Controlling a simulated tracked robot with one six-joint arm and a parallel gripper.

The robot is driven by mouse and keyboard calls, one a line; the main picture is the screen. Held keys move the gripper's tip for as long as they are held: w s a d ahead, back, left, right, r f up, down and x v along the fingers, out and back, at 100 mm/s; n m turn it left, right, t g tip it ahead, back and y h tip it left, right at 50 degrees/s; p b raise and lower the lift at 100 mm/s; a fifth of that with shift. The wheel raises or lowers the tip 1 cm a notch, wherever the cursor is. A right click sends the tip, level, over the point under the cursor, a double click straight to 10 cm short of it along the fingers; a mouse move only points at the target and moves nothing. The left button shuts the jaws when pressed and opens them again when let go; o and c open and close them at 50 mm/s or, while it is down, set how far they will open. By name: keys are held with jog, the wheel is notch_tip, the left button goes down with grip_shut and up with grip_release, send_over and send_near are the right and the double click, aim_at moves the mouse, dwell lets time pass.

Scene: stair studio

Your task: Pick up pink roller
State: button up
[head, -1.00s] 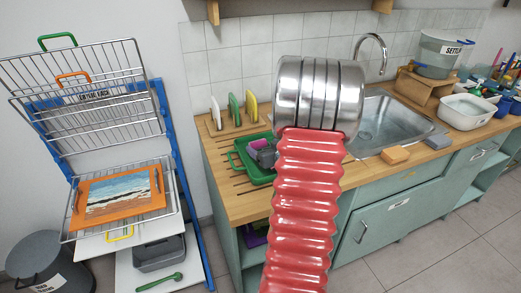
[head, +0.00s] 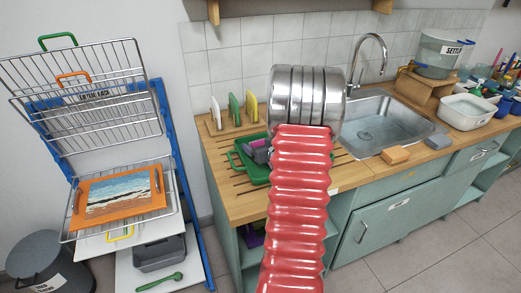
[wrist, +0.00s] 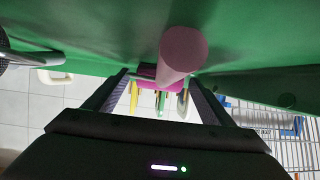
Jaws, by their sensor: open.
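The pink roller (wrist: 184,50) shows in the wrist view, its round end toward the camera, against a green surface. A darker magenta part of it or beside it shows lower, between the fingers. My gripper (wrist: 160,78) is open, with one dark finger on each side of the roller's lower part. I cannot tell whether a finger touches it. In the head view my red arm and its metal end hide the gripper, and I cannot make out the roller clearly there. The green tray (head: 238,166) on the counter holds a grey and purplish item, partly hidden by my arm.
A wooden counter (head: 240,205) carries the tray, upright coloured boards (head: 234,112) behind it and a sink (head: 385,125) to the right. A sponge (head: 396,154) lies at the sink's front edge. A wire drying rack (head: 80,85) stands at left. Floor shows in front.

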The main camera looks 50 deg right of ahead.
jog(key=shift+c, duration=0.7)
jog(key=c, duration=0.8)
jog(key=shift+r, duration=0.1)
notch_tip(320, 180, up, 10)
jog(key=shift+f, duration=0.1)
dwell(0.5)
